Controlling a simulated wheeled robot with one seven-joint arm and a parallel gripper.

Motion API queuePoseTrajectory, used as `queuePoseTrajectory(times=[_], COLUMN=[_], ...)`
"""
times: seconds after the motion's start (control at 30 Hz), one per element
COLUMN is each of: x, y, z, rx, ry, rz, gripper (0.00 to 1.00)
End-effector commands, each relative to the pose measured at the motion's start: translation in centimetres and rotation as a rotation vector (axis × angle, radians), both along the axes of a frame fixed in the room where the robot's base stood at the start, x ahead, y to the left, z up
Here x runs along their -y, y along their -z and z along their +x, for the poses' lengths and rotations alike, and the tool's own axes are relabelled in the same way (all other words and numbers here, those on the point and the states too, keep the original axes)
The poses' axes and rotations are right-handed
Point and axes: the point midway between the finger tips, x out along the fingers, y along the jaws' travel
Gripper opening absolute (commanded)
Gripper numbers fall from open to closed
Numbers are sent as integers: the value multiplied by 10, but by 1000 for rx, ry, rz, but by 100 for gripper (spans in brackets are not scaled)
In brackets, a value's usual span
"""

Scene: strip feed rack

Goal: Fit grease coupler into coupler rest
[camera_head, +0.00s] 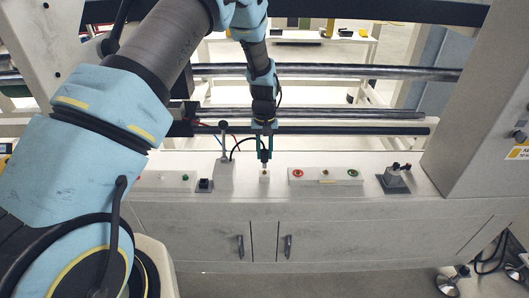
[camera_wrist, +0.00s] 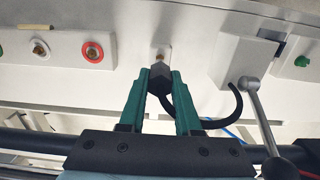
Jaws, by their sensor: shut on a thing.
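My gripper (camera_head: 264,147) points down above the white panel ledge. In the wrist view my gripper (camera_wrist: 160,77) has its green fingers closed around the grease coupler (camera_wrist: 160,86), a dark body with a black hose looping off to the right. The coupler also shows in the head view (camera_head: 264,156), small and dark below the fingers. The coupler rest, a small white block (camera_head: 264,178), sits directly below it. In the wrist view a brass-coloured tip (camera_wrist: 160,54) shows at the rest, just beyond the coupler. I cannot tell whether coupler and rest touch.
A button strip (camera_head: 325,176) with red and green buttons lies right of the rest. A lever unit (camera_head: 395,178) stands farther right. A box with an upright lever (camera_head: 224,172) stands close on the left. Dark horizontal rollers (camera_head: 340,131) run behind my gripper.

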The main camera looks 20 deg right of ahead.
Motion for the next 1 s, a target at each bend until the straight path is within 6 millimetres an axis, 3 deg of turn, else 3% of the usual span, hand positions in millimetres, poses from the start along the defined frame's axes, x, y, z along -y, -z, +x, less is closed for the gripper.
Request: queuePoseTrajectory(times=[0.97,1.0], x=[0,0], y=[22,20], z=[0,0], rx=[1,1], ry=[0,0], rz=[0,0], gripper=[0,36])
